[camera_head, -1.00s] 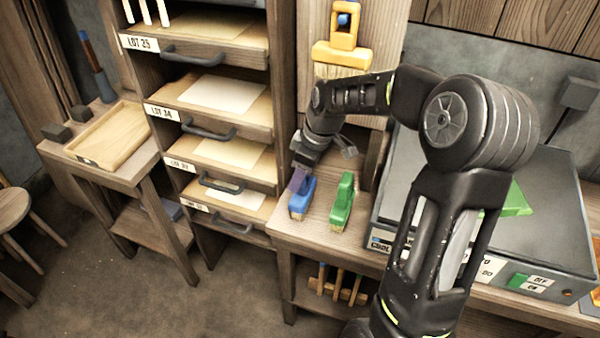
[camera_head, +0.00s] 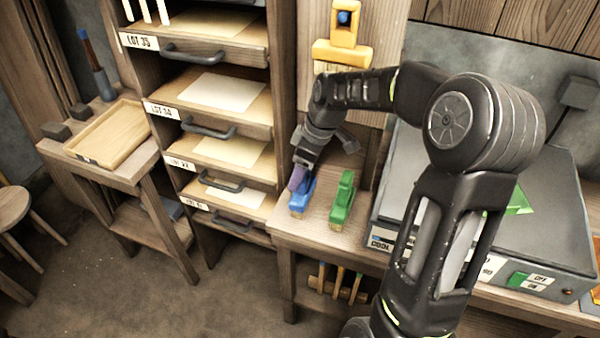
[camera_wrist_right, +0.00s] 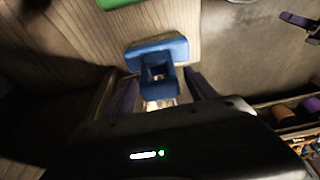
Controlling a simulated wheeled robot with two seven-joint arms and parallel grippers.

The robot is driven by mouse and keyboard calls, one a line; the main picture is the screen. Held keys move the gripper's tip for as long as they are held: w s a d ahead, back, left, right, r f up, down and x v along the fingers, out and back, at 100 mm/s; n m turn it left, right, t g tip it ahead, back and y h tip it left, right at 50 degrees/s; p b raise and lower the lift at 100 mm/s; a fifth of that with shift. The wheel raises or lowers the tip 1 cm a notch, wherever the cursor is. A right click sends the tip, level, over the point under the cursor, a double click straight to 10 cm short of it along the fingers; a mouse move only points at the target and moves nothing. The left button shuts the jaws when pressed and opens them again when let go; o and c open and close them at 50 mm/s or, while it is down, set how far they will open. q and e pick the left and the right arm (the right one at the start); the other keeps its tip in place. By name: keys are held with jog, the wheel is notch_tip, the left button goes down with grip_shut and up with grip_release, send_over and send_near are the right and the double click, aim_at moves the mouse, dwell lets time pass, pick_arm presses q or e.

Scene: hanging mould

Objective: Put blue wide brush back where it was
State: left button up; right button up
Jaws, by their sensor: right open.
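The blue wide brush (camera_head: 303,196) stands on the bench beside a green brush (camera_head: 342,203). My right gripper (camera_head: 297,180) is at the blue brush, coming from behind and above. In the right wrist view the blue brush (camera_wrist_right: 157,52) has its looped handle pointing toward the gripper. The open right fingers (camera_wrist_right: 160,92) reach along both sides of that handle, with a gap visible on each side. Contact cannot be made out.
A yellow brush (camera_head: 342,48) hangs on the upright board (camera_head: 383,40) behind my right forearm. A grey machine (camera_head: 560,210) with a green piece (camera_head: 521,200) stands right of the brushes. Drawers with paper (camera_head: 222,92) are at left. The bench front is open.

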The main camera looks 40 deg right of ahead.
jog(key=v, duration=0.6)
jog(key=shift+s+r+b, duration=0.1)
jog(key=shift+r+b, duration=0.1)
jog(key=shift+b, duration=0.1)
